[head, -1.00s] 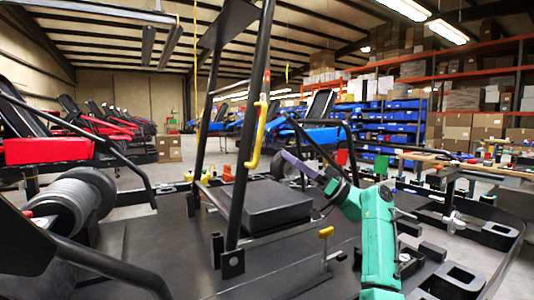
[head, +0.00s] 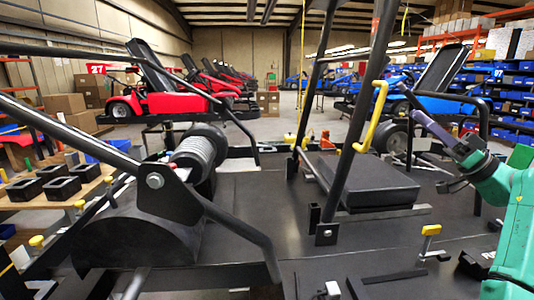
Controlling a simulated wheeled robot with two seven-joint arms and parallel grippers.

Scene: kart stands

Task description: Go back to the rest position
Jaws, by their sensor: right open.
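My right gripper (head: 404,90) is at the right of the head view, at the end of the teal arm that comes in from the lower right. Behind its tip is a slim purple part that slants up and to the left. The gripper is open, and I see nothing held in it. It is raised above the black platform, to the right of the yellow handle in the picture. The fingers are small and dark against the background. My left gripper is not in view.
A black kart stand frame (head: 350,130) with a yellow handle (head: 372,118) rises near the middle. A black padded block (head: 365,183) lies on the platform. A table (head: 90,190) with black trays is further left. Red and blue karts stand behind.

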